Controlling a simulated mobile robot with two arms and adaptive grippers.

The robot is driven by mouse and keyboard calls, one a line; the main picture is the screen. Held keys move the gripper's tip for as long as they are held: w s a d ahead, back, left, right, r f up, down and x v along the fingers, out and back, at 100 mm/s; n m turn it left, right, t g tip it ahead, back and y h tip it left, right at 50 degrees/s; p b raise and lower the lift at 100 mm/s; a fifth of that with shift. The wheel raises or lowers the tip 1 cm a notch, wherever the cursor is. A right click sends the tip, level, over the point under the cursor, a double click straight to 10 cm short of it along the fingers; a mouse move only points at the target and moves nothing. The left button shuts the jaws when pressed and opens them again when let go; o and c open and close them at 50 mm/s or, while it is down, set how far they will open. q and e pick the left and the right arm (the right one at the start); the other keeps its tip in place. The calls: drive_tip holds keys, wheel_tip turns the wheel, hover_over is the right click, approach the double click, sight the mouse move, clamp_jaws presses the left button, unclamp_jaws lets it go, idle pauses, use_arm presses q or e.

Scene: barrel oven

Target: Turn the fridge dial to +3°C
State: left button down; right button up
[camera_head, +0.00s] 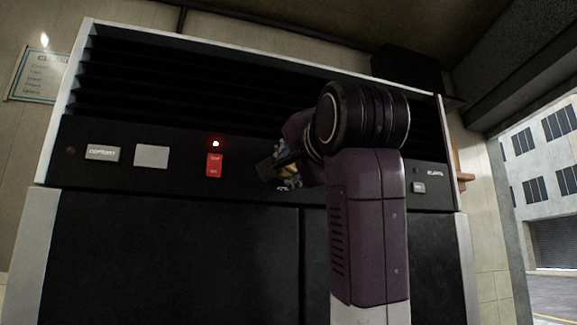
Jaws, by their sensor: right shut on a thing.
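The fridge (180,240) is a wide black unit with pale side edges and a control strip across its front. My right arm comes up from the bottom and bends toward that strip. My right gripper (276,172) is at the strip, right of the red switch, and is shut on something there. The dial itself is hidden behind the gripper and wrist, so its setting cannot be read. My left gripper is not in view.
On the strip are a lit red switch (214,165), a blank pale plate (151,156) and a labelled plate (102,152). Dark louvres (200,85) run above. A sign (38,75) hangs on the left wall. An opening to the outside is at the right.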

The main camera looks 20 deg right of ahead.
drive_tip(key=shift+r, duration=0.1)
drive_tip(key=o, duration=1.1)
drive_tip(key=shift+d, duration=0.15)
drive_tip(key=shift+s, duration=0.1)
drive_tip(key=shift+s+a+f, duration=0.1)
drive_tip(key=shift+s+f, duration=0.15)
drive_tip(key=shift+s, duration=1.7)
drive_tip(key=shift+s+a+f, duration=0.1)
drive_tip(key=shift+s+f, duration=0.2)
drive_tip(key=shift+s, duration=1.65)
drive_tip(key=shift+s+a+f, duration=0.1)
drive_tip(key=shift+s+f, duration=0.15)
drive_tip(key=shift+s, duration=1.7)
